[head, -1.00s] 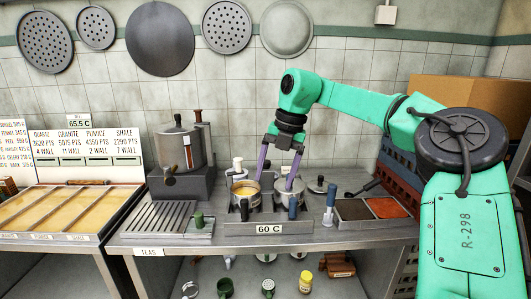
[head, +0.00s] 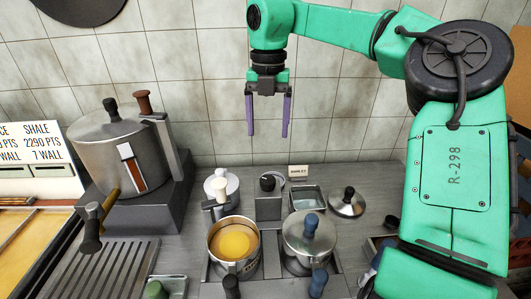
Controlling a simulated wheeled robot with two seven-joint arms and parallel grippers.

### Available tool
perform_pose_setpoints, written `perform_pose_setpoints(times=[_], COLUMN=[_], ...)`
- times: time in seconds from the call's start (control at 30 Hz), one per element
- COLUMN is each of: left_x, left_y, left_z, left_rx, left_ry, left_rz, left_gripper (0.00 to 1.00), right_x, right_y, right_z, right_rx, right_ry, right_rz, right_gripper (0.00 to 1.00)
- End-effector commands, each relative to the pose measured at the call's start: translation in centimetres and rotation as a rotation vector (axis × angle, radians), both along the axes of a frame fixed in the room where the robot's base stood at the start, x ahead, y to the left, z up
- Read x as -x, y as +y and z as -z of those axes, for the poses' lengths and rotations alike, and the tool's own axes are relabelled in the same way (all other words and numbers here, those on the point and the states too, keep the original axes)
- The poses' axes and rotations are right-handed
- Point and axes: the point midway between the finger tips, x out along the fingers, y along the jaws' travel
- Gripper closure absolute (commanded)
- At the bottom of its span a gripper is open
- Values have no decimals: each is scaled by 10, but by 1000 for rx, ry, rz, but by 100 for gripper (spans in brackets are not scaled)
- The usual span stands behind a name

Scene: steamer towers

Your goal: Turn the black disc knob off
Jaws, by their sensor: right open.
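The black disc knob (head: 267,182) sits on a small grey box (head: 268,208) behind the two pots, with a pale mark on it. My right gripper (head: 268,134) hangs above and behind the counter items, its two purple fingers pointing down, spread apart and empty. In the picture it is directly above the knob and clear of it. My left gripper is out of view.
An open pot with yellow contents (head: 222,255) and a lidded pot (head: 309,250) stand in front of the knob. A small sign (head: 298,171), a grey tray (head: 307,198) and a loose lid (head: 347,203) are to its right. A large steel boiler (head: 118,155) stands left.

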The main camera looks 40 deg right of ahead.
Motion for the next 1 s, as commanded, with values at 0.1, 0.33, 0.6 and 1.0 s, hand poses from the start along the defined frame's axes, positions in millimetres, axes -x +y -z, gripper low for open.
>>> perform_pose_setpoints(times=[0.1,0.33,0.6,1.0], left_x=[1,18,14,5], left_y=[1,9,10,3], left_z=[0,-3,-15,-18], left_rx=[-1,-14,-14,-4], left_ry=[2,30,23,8], left_rz=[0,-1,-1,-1], left_gripper=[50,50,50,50], right_x=[1,2,3,2], right_y=[1,1,2,2], right_z=[4,50,119,145], right_rx=[2,-2,-2,1], right_ry=[4,7,6,1], right_rz=[-2,-2,-2,0], right_gripper=[19,19,19,19])
